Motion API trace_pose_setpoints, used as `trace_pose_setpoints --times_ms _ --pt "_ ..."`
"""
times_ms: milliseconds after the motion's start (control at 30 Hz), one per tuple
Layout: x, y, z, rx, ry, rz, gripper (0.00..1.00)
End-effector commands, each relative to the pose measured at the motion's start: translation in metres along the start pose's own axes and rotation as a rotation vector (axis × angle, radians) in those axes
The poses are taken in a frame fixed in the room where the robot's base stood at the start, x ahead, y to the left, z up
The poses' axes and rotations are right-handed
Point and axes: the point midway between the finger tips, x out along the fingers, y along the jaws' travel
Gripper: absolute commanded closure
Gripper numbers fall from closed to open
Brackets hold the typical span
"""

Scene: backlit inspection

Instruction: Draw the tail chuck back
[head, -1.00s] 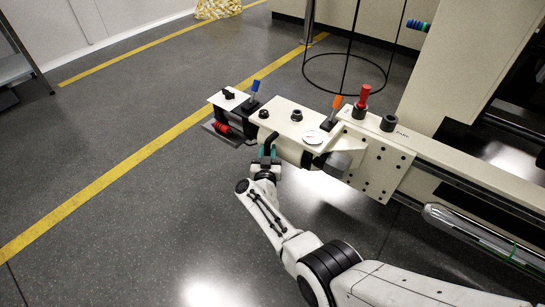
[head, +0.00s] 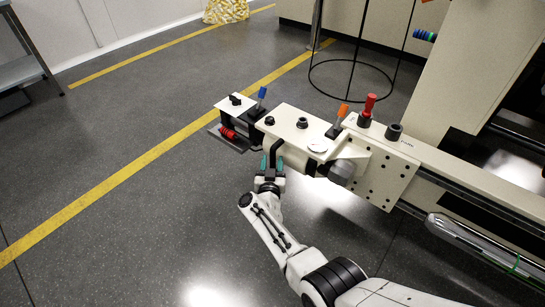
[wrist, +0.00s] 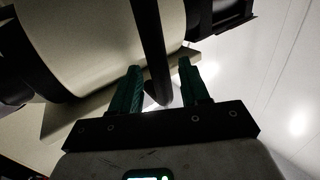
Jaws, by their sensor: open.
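The tail chuck unit is a cream block (head: 285,119) on the near end of a long cream beam, with black knobs on top. A bent black handle (head: 277,150) hangs from its near side. My gripper (head: 272,164), with teal fingers, is open at the lower end of this handle. In the wrist view, the black handle bar (wrist: 149,40) comes down between the two open fingers (wrist: 160,78), with gaps on both sides. A cream cylinder (wrist: 95,35) lies just beyond them. I cannot tell which part is the chuck itself.
A red lever (head: 369,106) and an orange-tipped lever (head: 342,112) stand on top, with a blue-tipped one (head: 261,95) at the far left end. A drilled plate (head: 385,180) joins the beam at right. The floor (head: 130,225) at left is clear.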

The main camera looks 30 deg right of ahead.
Motion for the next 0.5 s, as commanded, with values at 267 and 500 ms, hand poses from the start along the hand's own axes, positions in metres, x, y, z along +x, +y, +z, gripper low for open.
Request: trace_pose_setpoints --times_ms 267,500 --pt "-0.054 -0.002 -0.005 -0.003 -0.002 -0.006 0.55" --pt "-0.083 -0.001 -0.002 -0.002 -0.001 -0.003 0.55"
